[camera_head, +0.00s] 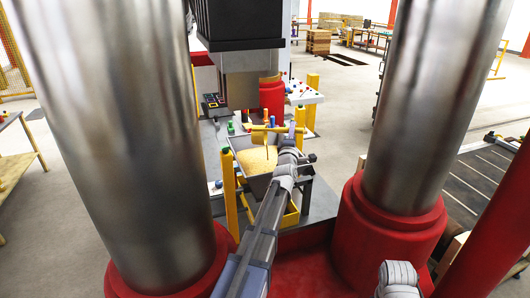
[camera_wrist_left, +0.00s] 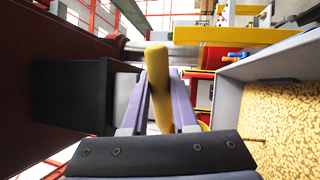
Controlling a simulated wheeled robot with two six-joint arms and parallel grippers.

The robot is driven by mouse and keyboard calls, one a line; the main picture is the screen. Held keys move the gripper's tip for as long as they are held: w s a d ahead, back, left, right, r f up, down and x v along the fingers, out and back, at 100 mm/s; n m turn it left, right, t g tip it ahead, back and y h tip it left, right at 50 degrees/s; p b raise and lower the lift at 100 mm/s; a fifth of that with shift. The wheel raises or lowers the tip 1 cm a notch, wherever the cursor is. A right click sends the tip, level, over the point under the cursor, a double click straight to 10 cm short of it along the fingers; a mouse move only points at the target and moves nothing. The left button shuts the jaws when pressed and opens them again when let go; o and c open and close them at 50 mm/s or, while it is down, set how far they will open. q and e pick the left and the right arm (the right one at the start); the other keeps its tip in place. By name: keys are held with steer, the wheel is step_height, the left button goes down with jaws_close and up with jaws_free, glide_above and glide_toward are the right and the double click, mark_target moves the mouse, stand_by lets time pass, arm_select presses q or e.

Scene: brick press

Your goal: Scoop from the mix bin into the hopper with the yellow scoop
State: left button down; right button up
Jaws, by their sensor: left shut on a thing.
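My left gripper (camera_wrist_left: 160,88) is shut on the yellow scoop (camera_wrist_left: 158,70), whose handle stands between the two fingers in the wrist view. The mix bin (camera_wrist_left: 233,93) has a grey wall and holds tan, grainy mix (camera_wrist_left: 285,120), to the right of the gripper there. In the head view my left gripper (camera_head: 290,142) is at the right side of the bin, by the mix (camera_head: 256,159). I cannot tell for sure which part is the hopper. My right gripper is out of view.
Two thick steel columns (camera_head: 120,130) (camera_head: 428,100) on red bases flank the view. A black press head (camera_head: 240,20) hangs above, beyond the bin. A yellow post (camera_head: 229,190) stands left of the bin. The floor beyond on the right is open.

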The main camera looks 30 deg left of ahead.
arm_select(q)
steer(key=shift+w+d+f+m+h+b, duration=0.15)
steer(key=shift+d+f+m+b, duration=0.2)
steer(key=shift+f+m+b, duration=0.25)
steer(key=shift+w+d+f+m+h+b, duration=0.15)
steer(key=shift+d+f+m+b, duration=0.25)
steer(key=shift+m, duration=0.3)
stand_by(1.5)
steer(key=shift+d+f+m+h, duration=0.2)
steer(key=shift+m+h, duration=0.1)
steer(key=shift+m, duration=0.5)
steer(key=shift+d+f+m+h, duration=0.15)
steer(key=shift+m+h, duration=0.15)
steer(key=shift+m, duration=0.5)
stand_by(1.6)
steer(key=shift+r, duration=0.1)
